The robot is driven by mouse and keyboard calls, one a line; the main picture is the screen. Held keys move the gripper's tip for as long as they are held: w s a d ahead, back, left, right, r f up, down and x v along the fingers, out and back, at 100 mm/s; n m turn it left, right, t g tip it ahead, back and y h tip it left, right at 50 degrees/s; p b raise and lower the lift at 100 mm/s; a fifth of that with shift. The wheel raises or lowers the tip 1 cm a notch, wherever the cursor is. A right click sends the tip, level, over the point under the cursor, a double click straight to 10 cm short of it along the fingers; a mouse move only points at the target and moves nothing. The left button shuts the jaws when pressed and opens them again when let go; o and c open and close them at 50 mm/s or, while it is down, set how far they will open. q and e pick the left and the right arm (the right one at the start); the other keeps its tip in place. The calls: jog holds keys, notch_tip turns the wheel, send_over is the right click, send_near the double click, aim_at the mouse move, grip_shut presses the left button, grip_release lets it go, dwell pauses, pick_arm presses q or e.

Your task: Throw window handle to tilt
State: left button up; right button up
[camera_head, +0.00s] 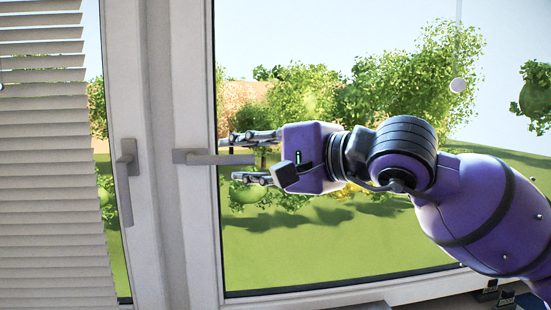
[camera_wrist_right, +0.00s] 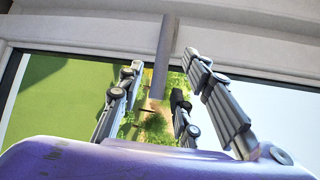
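The window handle (camera_head: 205,158) is a grey lever on the white frame of the right-hand sash. It lies level and points right. My right gripper (camera_head: 236,159) comes from the right, with one finger above the lever and one below. In the head view the lever's free end overlaps the space between the fingers. In the right wrist view the handle (camera_wrist_right: 163,60) runs between the two spread fingers of the right gripper (camera_wrist_right: 162,72), with gaps seen on both sides. The gripper is open, and I see no contact. My left gripper is not in view.
A second grey handle (camera_head: 125,185) on the left-hand sash hangs straight down. White blinds (camera_head: 50,180) cover the left pane. A thin cord with a white ball (camera_head: 458,85) hangs at the upper right. Small dark items (camera_head: 490,292) sit below the window at the lower right.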

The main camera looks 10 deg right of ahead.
jog(key=v, duration=0.9)
dwell(0.3)
